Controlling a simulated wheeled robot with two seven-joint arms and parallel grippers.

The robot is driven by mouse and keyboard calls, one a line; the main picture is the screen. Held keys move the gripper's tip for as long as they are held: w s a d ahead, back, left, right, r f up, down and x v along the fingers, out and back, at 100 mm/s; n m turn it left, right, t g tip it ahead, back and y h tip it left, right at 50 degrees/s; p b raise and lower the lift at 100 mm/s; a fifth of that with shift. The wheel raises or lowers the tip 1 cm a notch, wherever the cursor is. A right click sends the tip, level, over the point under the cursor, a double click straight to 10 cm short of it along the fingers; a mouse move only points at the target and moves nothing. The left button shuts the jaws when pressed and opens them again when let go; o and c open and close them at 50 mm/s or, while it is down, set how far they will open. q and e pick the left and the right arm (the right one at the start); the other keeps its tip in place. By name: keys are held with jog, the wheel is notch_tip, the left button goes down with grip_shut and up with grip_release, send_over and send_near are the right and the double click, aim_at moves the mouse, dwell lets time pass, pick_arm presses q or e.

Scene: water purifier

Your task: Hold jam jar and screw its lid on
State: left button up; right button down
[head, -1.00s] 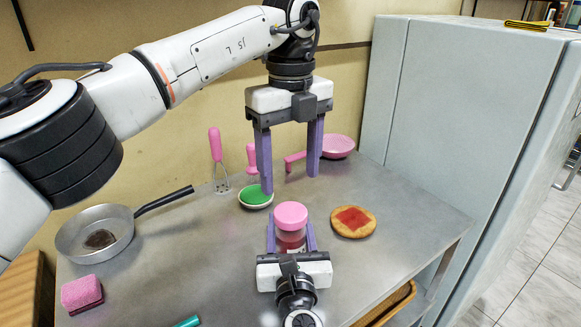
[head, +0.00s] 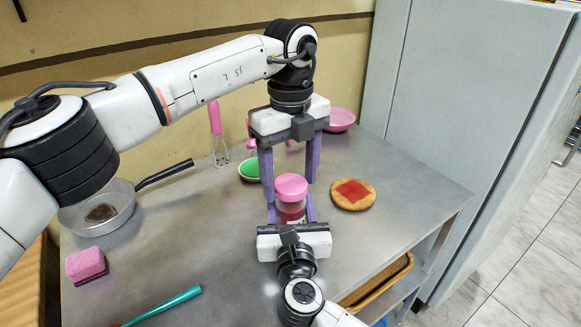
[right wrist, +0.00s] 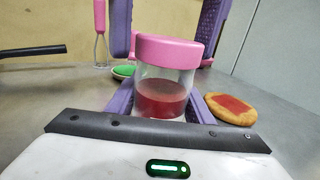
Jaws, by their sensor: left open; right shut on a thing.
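The jam jar (head: 291,212) is clear with red jam in its lower part and stands upright on the metal table. Its pink lid (head: 291,187) sits on top of the jar; I cannot tell how tightly. My right gripper (head: 291,214) is shut on the jar from the near side, its purple fingers on either side of it. In the right wrist view the jar (right wrist: 162,98) stands between the fingers under the lid (right wrist: 172,49). My left gripper (head: 290,190) is open and points down, its purple fingers apart on either side of the lid, just behind it.
A toast with red topping (head: 353,194) lies right of the jar. A frying pan (head: 120,228), pink sponge (head: 86,266) and teal-handled tool (head: 165,303) lie left.

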pick_arm(q)
jog(key=c, duration=1.1)
jog(key=m, duration=1)
jog(key=shift+m, duration=0.4)
jog(key=m, duration=0.6)
jog(key=shift+m, duration=0.3)
jog(key=m, duration=0.8)
jog(key=o, duration=1.2)
